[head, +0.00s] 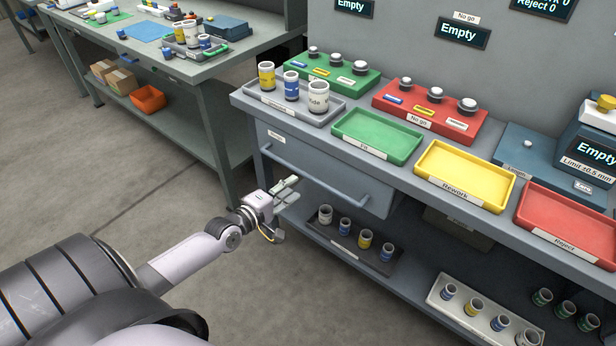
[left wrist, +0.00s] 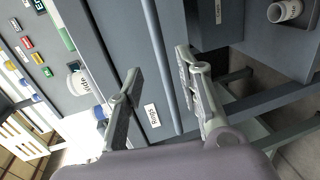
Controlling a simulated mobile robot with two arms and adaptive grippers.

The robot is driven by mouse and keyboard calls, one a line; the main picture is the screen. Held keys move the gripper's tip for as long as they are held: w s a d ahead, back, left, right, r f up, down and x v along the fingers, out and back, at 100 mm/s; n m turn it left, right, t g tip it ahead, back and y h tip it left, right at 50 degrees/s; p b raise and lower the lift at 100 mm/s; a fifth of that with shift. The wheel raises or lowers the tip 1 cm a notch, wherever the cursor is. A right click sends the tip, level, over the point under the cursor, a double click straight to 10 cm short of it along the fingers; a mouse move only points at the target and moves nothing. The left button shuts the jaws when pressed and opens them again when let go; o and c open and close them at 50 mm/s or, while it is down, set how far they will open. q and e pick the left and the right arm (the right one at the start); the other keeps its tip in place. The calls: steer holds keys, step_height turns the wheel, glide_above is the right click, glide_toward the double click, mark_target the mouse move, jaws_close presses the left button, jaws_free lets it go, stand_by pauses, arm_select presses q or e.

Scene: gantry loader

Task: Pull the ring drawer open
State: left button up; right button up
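The ring drawer (head: 332,180) is a grey front under the right bench top, apparently closed. A long bar handle (head: 318,176) runs across it. The left wrist view shows the handle (left wrist: 159,60) and a white label (left wrist: 152,117) that seems to read "Rings". My left gripper (head: 292,184) is in front of the drawer, near the handle's left half. In the left wrist view its two fingers (left wrist: 158,66) are apart, with the bar running between them in the picture. I cannot tell whether the bar is within their reach. My right gripper is not in view.
The bench top holds a grey tray (head: 330,117) with cups, a green tray (head: 376,152), a yellow tray (head: 437,188) and a red tray (head: 545,210). A lower shelf holds a dark tray of cups (head: 322,236). Open floor lies left of the bench.

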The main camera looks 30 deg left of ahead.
mark_target(308, 175)
arm_select(q)
steer(key=b+x, duration=0.1)
steer(key=x, duration=0.7)
steer(key=shift+w+f, duration=0.1)
steer(key=shift+w, duration=0.15)
steer(key=shift+c, duration=0.4)
jaws_close()
